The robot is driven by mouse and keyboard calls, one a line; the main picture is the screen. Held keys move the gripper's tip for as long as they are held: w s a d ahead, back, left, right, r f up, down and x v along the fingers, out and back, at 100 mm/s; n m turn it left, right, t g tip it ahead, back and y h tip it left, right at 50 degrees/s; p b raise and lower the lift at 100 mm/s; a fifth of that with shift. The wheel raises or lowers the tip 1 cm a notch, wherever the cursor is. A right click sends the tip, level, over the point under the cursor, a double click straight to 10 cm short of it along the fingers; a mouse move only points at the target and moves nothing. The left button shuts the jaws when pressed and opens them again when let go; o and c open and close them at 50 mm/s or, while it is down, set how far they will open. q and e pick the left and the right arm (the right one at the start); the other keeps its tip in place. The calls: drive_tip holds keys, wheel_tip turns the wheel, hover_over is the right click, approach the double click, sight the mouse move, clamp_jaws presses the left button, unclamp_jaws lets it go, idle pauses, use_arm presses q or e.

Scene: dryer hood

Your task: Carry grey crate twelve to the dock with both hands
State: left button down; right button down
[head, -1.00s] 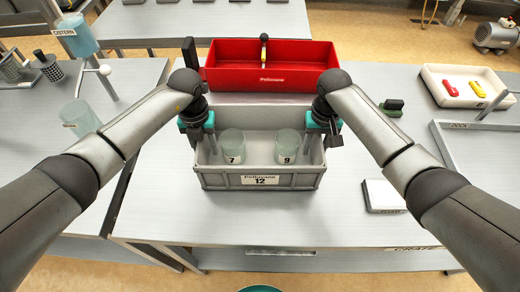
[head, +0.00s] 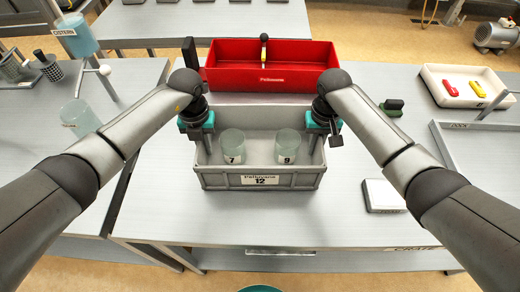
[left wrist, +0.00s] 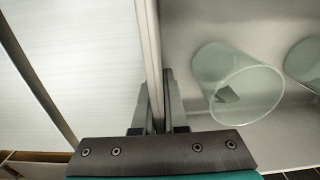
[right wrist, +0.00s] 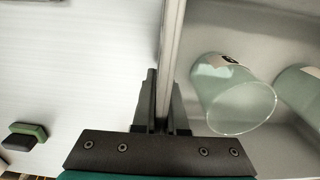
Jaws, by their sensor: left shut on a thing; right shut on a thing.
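Grey crate 12 (head: 216,181) stands on the grey table, its label facing me. Two clear glass jars, marked 7 (head: 233,147) and 9 (head: 287,147), stand inside it. My left gripper (head: 206,138) is shut on the crate's left wall, which runs between its fingers in the left wrist view (left wrist: 151,50). My right gripper (head: 317,138) is shut on the right wall, which also shows between the fingers in the right wrist view (right wrist: 172,40). A label on the table's front edge (head: 415,249) seems to read "CRATE"; I cannot tell whether it marks the dock.
A red bin (head: 225,77) stands close behind the crate. A white block (head: 384,196) lies to its right. A low grey raised frame (head: 437,137) and a white tray (head: 432,85) are further right. The table in front of the crate is clear.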

use_arm(q)
drive_tip(key=shift+r, duration=0.15)
use_arm(e)
drive_tip(key=shift+r, duration=0.15)
idle(0.6)
